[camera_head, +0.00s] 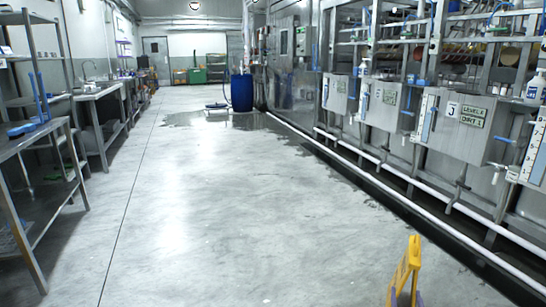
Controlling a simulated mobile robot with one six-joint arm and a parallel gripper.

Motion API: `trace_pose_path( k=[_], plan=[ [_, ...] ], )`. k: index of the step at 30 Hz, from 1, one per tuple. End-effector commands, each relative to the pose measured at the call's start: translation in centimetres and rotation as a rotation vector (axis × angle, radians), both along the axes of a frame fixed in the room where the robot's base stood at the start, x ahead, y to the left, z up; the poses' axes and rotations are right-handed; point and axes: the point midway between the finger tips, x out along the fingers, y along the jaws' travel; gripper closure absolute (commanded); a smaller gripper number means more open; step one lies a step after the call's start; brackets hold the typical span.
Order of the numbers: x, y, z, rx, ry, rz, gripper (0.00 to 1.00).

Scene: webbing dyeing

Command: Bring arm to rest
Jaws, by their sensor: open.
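No object is seen held. The view looks down a long grey concrete floor (215,190) between steel benches and a line of machines.
Steel benches (35,137) line the left. Steel tanks (460,125) and white pipes line the right. A blue barrel (241,93) stands farther back by a puddle (215,119). The middle floor is clear.

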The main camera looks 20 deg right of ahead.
Motion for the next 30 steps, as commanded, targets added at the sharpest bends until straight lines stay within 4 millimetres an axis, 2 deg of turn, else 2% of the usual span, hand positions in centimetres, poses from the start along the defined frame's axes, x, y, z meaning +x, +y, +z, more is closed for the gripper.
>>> trace_pose_path(
  k=[1,6,15,24,30],
  plan=[
    [1.5,1.7,1.3,0.003,0.002,0.027,0.33],
    [5.5,7.1,3.1,0.016,0.009,0.108,0.33],
    [10.8,16.9,5.7,0.065,0.039,0.226,0.33],
    [13.5,26.4,6.8,0.140,0.136,0.302,0.33],
    [14.0,32.8,6.8,0.192,0.239,0.341,0.33]
  ],
)
